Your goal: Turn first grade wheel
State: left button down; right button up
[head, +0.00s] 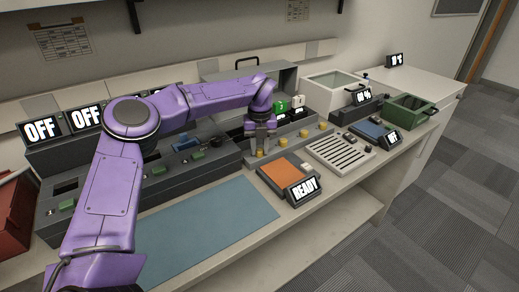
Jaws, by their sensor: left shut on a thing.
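My left arm reaches in from the left, and its gripper (260,145) points down at the left end of a grey panel. The gripper is shut on the first grade wheel (259,153), a small yellow knob mostly hidden by the fingers. More yellow wheels stand in a row to the right along the panel, one next to the gripper (281,142), then others (304,133) farther along. How far the first wheel is turned cannot be told. My right gripper is not in view.
A slotted grey tray (338,152), a green bin (410,112) and a white bin (333,85) are to the right. A blue mat (205,228) lies bare in front.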

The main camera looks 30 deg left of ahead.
aim_at(260, 149)
pick_arm(q)
jog(key=shift+w+r, duration=0.1)
jog(key=shift+r, duration=0.05)
dwell(0.3)
jog(key=c, duration=0.8)
grip_release()
jog(key=shift+c, duration=0.2)
notch_tip(260, 149, up, 10)
jog(key=shift+r, duration=0.2)
jog(key=shift+r, duration=0.1)
